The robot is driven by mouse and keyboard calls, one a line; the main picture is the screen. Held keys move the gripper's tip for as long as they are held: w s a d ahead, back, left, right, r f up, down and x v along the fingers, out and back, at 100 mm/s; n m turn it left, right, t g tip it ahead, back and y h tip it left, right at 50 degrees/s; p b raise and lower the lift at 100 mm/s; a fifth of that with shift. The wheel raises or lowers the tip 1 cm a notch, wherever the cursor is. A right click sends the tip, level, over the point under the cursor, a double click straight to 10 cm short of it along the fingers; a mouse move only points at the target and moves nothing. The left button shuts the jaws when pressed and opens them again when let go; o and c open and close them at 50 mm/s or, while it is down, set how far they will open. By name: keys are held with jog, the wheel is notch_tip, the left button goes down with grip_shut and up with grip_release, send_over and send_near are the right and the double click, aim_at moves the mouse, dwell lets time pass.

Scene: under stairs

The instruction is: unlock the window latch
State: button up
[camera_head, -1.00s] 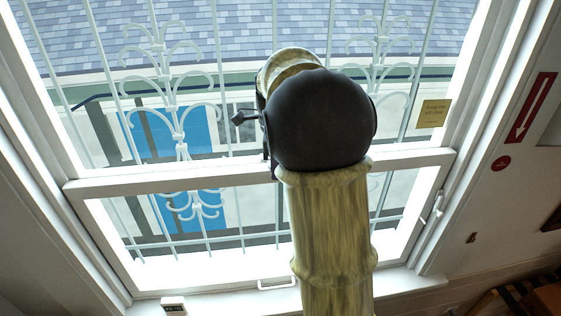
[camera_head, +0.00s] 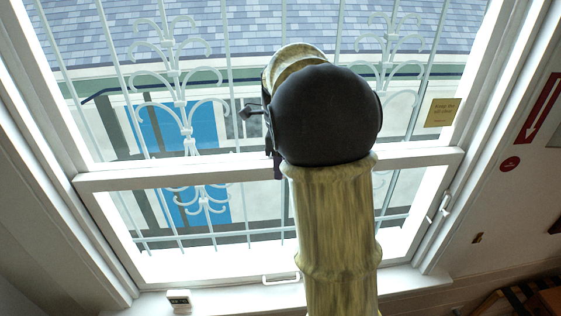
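The window (camera_head: 130,180) has white frames and a horizontal middle rail. A small white lever-like fitting (camera_head: 444,206) sits on the right side of the lower frame, and I cannot tell whether it is the latch or how it is set. A white pull handle (camera_head: 281,278) is at the bottom of the lower sash. No latch shows clearly on the middle rail; my arm covers part of it. My arm rises in front of the window, with a dark round joint near the middle rail. My gripper is hidden behind the arm, and its fingers cannot be made out.
White scrollwork bars (camera_head: 190,110) stand outside the glass. A gold sign (camera_head: 442,112) is at the right of the upper window. A red arrow sign (camera_head: 538,108) is on the right wall.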

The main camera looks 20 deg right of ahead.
notch_tip(320, 180, up, 17)
jog(key=b, duration=0.1)
jog(key=shift+r+b, duration=0.2)
jog(key=shift+b, duration=0.1)
dwell(0.5)
dwell(0.4)
